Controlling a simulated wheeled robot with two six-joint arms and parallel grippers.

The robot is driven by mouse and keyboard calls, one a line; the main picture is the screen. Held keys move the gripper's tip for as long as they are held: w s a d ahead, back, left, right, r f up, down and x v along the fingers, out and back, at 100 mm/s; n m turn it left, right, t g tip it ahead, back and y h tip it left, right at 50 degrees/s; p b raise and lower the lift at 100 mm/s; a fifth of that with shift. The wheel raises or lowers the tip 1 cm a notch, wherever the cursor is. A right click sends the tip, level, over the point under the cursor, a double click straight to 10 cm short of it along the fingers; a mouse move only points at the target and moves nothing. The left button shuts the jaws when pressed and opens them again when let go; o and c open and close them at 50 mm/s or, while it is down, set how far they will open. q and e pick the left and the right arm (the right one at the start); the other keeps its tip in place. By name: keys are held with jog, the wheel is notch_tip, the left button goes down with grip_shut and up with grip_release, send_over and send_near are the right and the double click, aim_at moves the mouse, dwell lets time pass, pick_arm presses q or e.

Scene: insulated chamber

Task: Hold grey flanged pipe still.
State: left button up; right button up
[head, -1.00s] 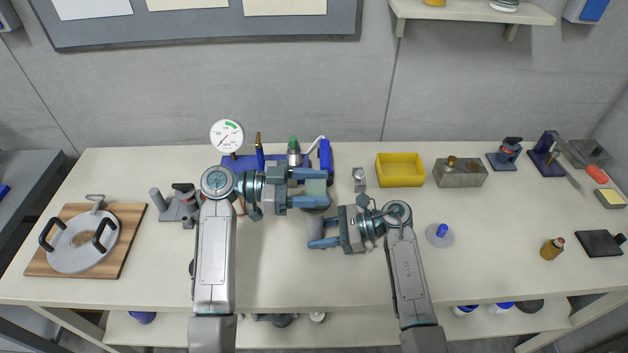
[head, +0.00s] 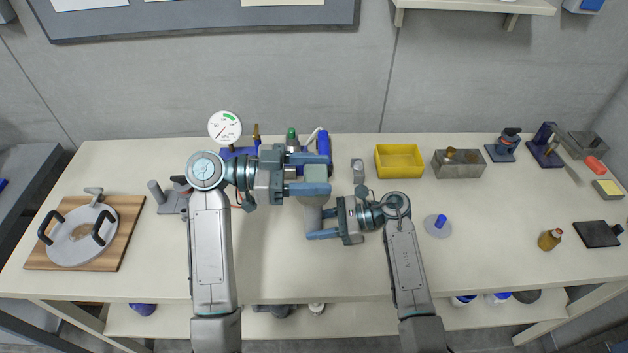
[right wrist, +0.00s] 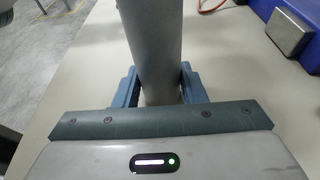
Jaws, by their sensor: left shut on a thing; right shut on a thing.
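The grey pipe (head: 313,216) stands out from under a grey-green square block (head: 316,173) in the head view. The pipe also shows in the right wrist view (right wrist: 154,45), rising between the blue fingers. My right gripper (head: 318,225) is shut on the pipe, with a finger on each side. My left gripper (head: 318,174) is higher and shut on the square block, which lies above the pipe's far end. I cannot tell whether block and pipe are joined, and the pipe's flange is not clearly visible.
Behind the grippers is a blue fixture (head: 323,143), with a round gauge (head: 224,127) to the left. A small metal block (head: 357,171), yellow bin (head: 399,165) and grey box (head: 459,164) stand to the right. The front middle of the table (head: 290,270) is clear.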

pick_arm(q)
jog(key=shift+r, duration=1.1)
pick_arm(e)
jog(key=o, duration=1.2)
jog(key=shift+d, duration=0.1)
pick_arm(q)
jog(key=shift+f+b, duration=0.4)
pick_arm(e)
jog(key=shift+v, duration=0.75)
pick_arm(q)
jog(key=shift+f+b, duration=1.25)
pick_arm(e)
jog(key=shift+v, duration=3.65)
